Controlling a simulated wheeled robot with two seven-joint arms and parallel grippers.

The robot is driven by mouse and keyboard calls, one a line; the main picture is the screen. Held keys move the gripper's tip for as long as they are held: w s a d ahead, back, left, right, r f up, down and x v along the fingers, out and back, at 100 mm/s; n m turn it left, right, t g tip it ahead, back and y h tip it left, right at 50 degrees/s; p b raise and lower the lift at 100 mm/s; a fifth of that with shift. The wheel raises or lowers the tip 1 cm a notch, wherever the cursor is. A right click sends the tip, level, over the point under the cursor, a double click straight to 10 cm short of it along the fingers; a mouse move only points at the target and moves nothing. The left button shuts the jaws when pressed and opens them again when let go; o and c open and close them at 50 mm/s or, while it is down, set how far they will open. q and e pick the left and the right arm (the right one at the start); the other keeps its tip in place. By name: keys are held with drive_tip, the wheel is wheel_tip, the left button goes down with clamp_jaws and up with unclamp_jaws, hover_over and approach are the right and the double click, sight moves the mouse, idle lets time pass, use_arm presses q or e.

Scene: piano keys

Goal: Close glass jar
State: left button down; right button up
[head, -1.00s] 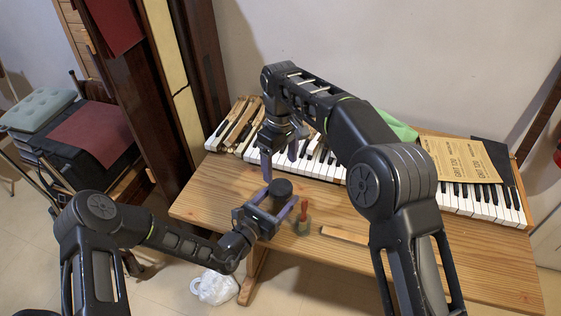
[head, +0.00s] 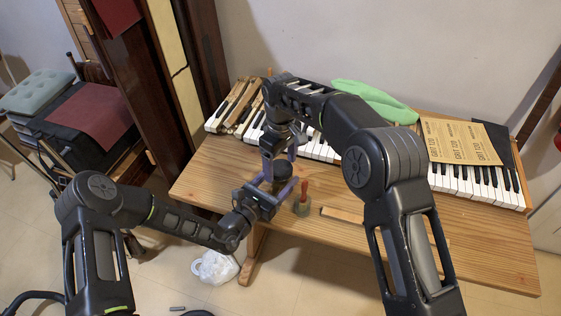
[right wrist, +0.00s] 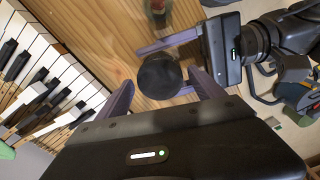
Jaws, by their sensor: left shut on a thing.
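A round black lid (head: 283,169) shows between my grippers above the near left part of the wooden bench. In the right wrist view the lid (right wrist: 160,77) is seen from above and hides whatever is under it, so I cannot tell how it sits on the jar. My left gripper (head: 279,183) is shut around the jar, its fingers on either side below the lid's top. My right gripper (head: 279,158) points down from above. Its fingers (right wrist: 162,92) are apart, with the lid showing between them; contact is not visible.
A small container with a red-handled tool (head: 303,197) stands just right of the left gripper. A wooden strip (head: 342,215) lies farther right. Piano keys (head: 470,184) run along the back, with sandpaper sheets (head: 460,141) and a green cloth (head: 375,100) on them.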

drive_tip(key=c, duration=1.4)
drive_tip(key=o, duration=1.7)
drive_tip(key=shift+c, duration=0.2)
wheel_tip(320, 180, up, 8)
drive_tip(key=shift+f, duration=0.2)
use_arm(q)
drive_tip(key=shift+c, duration=1.1)
unclamp_jaws()
